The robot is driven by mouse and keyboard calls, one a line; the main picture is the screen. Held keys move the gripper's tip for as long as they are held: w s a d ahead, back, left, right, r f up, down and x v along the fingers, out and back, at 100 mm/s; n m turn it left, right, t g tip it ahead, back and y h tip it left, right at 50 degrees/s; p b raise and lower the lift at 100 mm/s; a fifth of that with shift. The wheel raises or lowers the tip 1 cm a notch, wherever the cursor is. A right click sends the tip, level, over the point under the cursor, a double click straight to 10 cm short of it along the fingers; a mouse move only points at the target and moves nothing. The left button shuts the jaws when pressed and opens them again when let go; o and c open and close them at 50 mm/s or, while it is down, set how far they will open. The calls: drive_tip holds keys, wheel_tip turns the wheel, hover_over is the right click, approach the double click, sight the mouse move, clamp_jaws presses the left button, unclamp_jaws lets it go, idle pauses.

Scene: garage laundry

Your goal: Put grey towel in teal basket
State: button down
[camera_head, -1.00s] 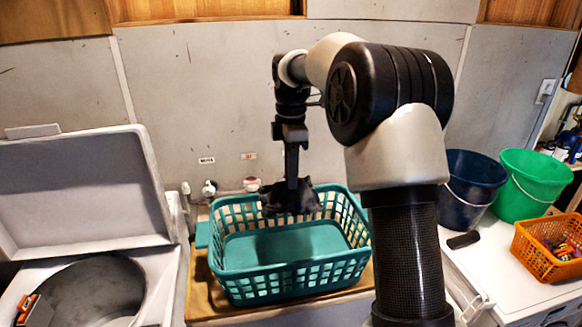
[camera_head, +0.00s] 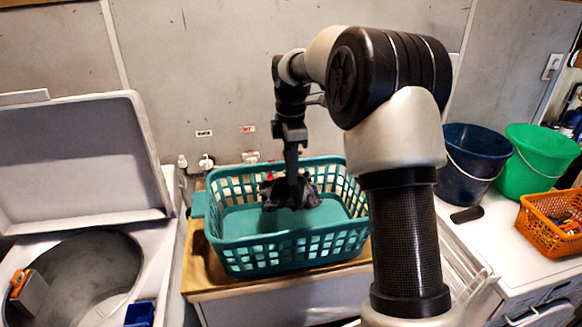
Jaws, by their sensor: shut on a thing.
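The teal basket (camera_head: 290,246) stands on a wooden top in the middle of the view, with slotted walls and an empty-looking floor. My gripper (camera_head: 292,182) points straight down over the basket and is shut on a dark grey, crumpled cloth, the grey towel (camera_head: 301,196). The towel hangs bunched at the fingertips, in line with the basket's opening and near its back half. I cannot tell its exact height above the basket floor. The fingertips are partly hidden by the cloth.
An open top-loading washer (camera_head: 85,265) with raised lid is at left. A dark blue bucket (camera_head: 470,165), a green bucket (camera_head: 535,160) and an orange basket (camera_head: 550,222) stand on the white surface at right. Taps (camera_head: 206,162) are on the wall behind the teal basket.

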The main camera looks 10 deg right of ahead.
drive_tip(key=shift+f, duration=0.15)
drive_tip(key=c, duration=1.6)
unclamp_jaws()
wheel_tip(320, 180, up, 7)
drive_tip(key=p, duration=0.6)
drive_tip(key=shift+p, duration=0.3)
drive_tip(key=shift+r, duration=1)
